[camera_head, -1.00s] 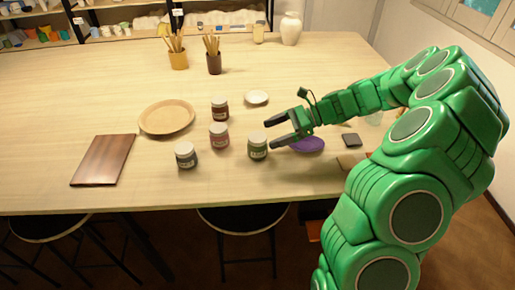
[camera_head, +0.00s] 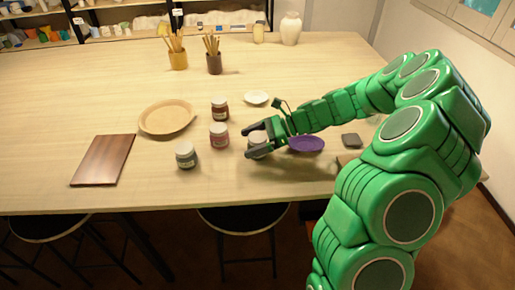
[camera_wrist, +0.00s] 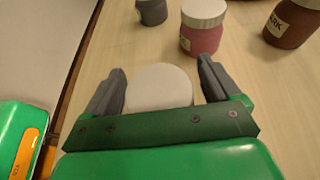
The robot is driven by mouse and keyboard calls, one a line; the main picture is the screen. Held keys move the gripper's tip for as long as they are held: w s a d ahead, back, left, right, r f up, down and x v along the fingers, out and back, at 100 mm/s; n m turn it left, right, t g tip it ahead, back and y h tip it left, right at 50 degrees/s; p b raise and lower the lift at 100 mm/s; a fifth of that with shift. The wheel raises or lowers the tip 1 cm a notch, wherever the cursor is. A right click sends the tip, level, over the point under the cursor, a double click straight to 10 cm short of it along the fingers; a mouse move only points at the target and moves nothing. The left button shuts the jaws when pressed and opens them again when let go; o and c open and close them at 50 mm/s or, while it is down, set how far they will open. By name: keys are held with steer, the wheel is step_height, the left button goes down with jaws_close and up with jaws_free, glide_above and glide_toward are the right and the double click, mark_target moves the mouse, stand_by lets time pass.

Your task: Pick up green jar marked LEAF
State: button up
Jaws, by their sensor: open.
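The green jar with the white lid (camera_head: 257,137) stands on the table, mostly hidden by my gripper in the head view. In the wrist view only its white lid (camera_wrist: 160,87) shows, from above, between the two fingers. Its label cannot be read now. My gripper (camera_head: 249,141) is open, with one finger on each side of the jar. In the wrist view the fingers of my gripper (camera_wrist: 161,70) show small gaps beside the lid, so I see no firm contact.
A pink jar (camera_head: 219,136), a dark grey jar (camera_head: 187,156) and a brown jar (camera_head: 220,108) stand to the left. A purple dish (camera_head: 306,144) lies beneath my wrist, to the right. A white dish (camera_head: 256,97) lies behind. The table's front edge is close.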

steer(key=c, duration=1.4)
steer(key=shift+r, duration=0.6)
steer(key=s+d+r, duration=0.1)
steer(key=s+r, duration=0.7)
steer(key=s, duration=0.1)
steer(key=s+d+r, duration=0.1)
steer(key=s+r, duration=0.2)
steer(key=s, duration=0.1)
steer(key=shift+s+d+r, duration=0.3)
steer(key=shift+s+r, duration=0.1)
